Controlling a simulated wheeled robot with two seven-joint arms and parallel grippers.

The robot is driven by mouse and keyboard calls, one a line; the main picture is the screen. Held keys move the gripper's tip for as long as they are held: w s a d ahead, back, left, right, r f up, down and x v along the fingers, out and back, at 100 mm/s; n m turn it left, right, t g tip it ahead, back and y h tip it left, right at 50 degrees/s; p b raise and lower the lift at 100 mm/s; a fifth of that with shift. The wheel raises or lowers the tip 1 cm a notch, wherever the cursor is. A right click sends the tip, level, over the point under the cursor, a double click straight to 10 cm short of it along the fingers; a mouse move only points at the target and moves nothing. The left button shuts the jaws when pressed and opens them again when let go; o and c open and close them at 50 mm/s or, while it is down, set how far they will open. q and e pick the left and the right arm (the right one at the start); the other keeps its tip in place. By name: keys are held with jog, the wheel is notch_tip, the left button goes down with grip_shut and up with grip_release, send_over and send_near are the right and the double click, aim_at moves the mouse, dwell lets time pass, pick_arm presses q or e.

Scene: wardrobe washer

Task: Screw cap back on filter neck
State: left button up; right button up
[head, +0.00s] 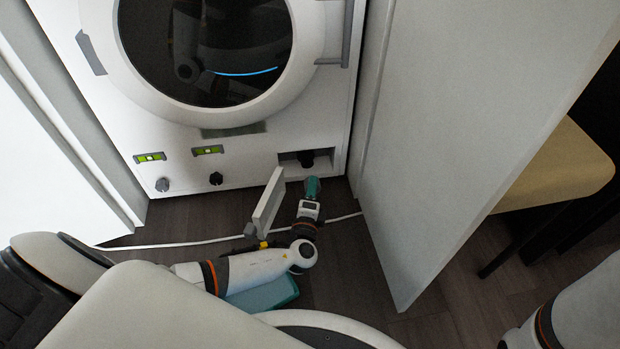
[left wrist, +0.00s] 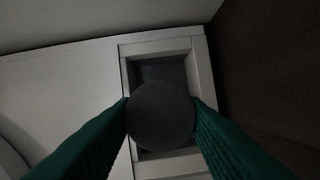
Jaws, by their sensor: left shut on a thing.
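My left gripper (head: 313,183), with teal fingers, is just in front of the filter recess (head: 290,158) at the washer's lower right. In the left wrist view its green fingers (left wrist: 162,118) press on both sides of a dark round cap (left wrist: 160,122). The cap covers the middle of the rectangular recess, whose frame (left wrist: 126,82) shows around it. In the head view a dark round part (head: 308,157) sits in the recess; I cannot tell whether it is the cap or the neck. The neck's thread and any contact with the cap are hidden. My right gripper is not in view.
The open filter flap (head: 268,203) stands out left of my left gripper. A grey knob (head: 162,184) and a black knob (head: 216,179) are on the lower front. A white cable (head: 180,243) crosses the floor. A tall white panel (head: 440,140) closes off the right side.

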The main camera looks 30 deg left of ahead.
aim_at(308, 165)
pick_arm(q)
jog(key=shift+f, duration=0.1)
dwell(0.3)
jog(key=shift+w+a+b, duration=0.55)
jog(key=shift+w+a, duration=0.25)
jog(key=shift+w, duration=0.2)
jog(key=shift+w+a+b, duration=0.55)
jog(key=shift+w+a, duration=0.2)
jog(key=shift+w, duration=0.2)
jog(key=shift+w+a+b, duration=0.15)
jog(key=shift+w+b, duration=0.1)
jog(key=shift+b, duration=0.05)
jog(key=shift+w+a+b, duration=0.45)
jog(key=shift+w+a, duration=0.05)
jog(key=shift+w, duration=0.15)
dwell(1.6)
